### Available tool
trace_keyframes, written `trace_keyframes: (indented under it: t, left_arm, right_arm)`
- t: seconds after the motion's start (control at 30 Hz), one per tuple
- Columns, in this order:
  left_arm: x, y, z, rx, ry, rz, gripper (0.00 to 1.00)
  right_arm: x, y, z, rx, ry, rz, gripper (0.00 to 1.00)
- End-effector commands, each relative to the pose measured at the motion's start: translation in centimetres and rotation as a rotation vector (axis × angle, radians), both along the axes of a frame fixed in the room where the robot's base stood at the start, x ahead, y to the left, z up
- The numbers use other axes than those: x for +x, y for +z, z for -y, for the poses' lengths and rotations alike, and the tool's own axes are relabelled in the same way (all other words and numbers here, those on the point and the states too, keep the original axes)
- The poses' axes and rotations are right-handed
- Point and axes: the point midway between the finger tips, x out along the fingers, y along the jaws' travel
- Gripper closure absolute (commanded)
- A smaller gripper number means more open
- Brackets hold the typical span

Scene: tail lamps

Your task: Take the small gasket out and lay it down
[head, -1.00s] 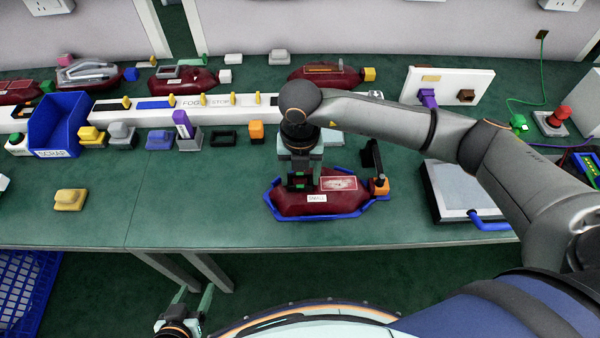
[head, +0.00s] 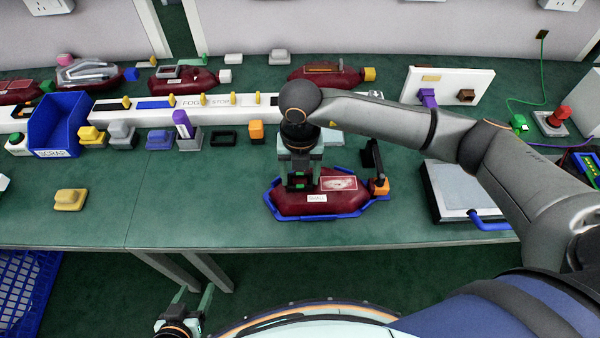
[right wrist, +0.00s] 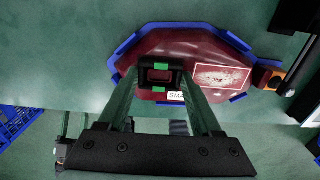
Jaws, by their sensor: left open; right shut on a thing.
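The small gasket is a black rectangular frame (right wrist: 160,92) with green tabs, held between the fingertips of my right gripper (right wrist: 160,78). My right gripper also shows in the head view (head: 300,181), pointing down over the left part of a dark red tail lamp (head: 312,204). The lamp has a white label starting "SMA" and a white-outlined patch, and lies in a blue cradle (head: 270,203). I cannot tell whether the gasket still touches the lamp. My left gripper (head: 192,299) is open and empty at the bottom, off the table.
A black frame (head: 223,138) lies on the green table behind and left of the lamp. A blue scrap bin (head: 60,122), coloured blocks and a yellow block (head: 70,199) stand left. A grey-white flat box (head: 460,190) is right.

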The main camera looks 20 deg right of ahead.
Motion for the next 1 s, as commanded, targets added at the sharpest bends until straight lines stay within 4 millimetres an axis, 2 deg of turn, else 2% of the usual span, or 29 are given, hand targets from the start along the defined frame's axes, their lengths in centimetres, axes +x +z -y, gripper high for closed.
trace_keyframes:
  t: [1.0]
  left_arm:
    - [0.0,2.1,0.0,0.001,0.001,0.0,0.38]
  right_arm:
    - [0.0,2.9,0.0,0.0,0.0,0.0,1.0]
